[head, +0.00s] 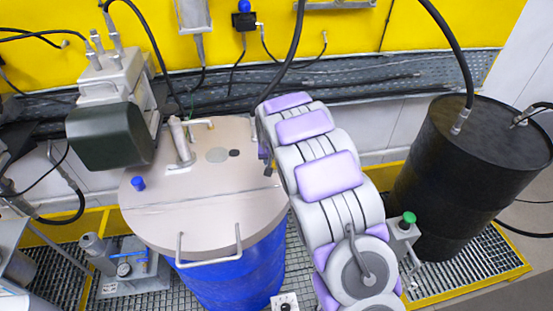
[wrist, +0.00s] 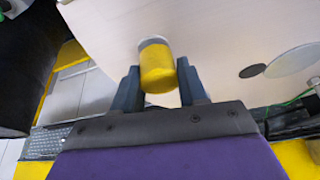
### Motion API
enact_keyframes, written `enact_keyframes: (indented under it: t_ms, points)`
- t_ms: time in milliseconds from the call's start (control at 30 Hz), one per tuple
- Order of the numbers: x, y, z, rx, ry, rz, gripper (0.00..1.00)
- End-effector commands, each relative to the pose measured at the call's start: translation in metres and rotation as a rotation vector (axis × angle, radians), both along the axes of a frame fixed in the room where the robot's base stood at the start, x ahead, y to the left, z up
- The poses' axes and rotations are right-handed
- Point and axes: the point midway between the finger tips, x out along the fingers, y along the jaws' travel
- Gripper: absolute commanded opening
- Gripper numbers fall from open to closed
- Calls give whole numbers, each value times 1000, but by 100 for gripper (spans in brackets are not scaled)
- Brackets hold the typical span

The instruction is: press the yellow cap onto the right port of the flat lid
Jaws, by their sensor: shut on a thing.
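The flat lid (head: 165,215) is pale beige and covers a blue drum in the head view; its surface also fills much of the wrist view (wrist: 110,25). My gripper (wrist: 159,80) has its two dark fingers shut on the yellow cap (wrist: 158,68), at the lid's surface. A pale grey rim (wrist: 152,42) shows at the cap's far end. I cannot tell whether the cap is touching or seated on the right port. In the head view my arm hides the cap, the port and most of the gripper at the lid's right edge.
A blue cap (head: 138,183) stands at the lid's left. A motor with a dark green housing (head: 110,137) and a metal bracket (head: 181,140) rise at the back left. A handle (head: 210,250) is at the front. A black drum (head: 470,160) stands right.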

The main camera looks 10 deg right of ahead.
Motion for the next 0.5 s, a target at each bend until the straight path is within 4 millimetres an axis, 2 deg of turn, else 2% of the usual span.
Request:
enact_keyframes:
  t_ms: [33, 500]
  points:
    - [-1, 5, -4, 3, 6, 3, 9]
    - [-1, 9, -11, 1, 9, 4, 9]
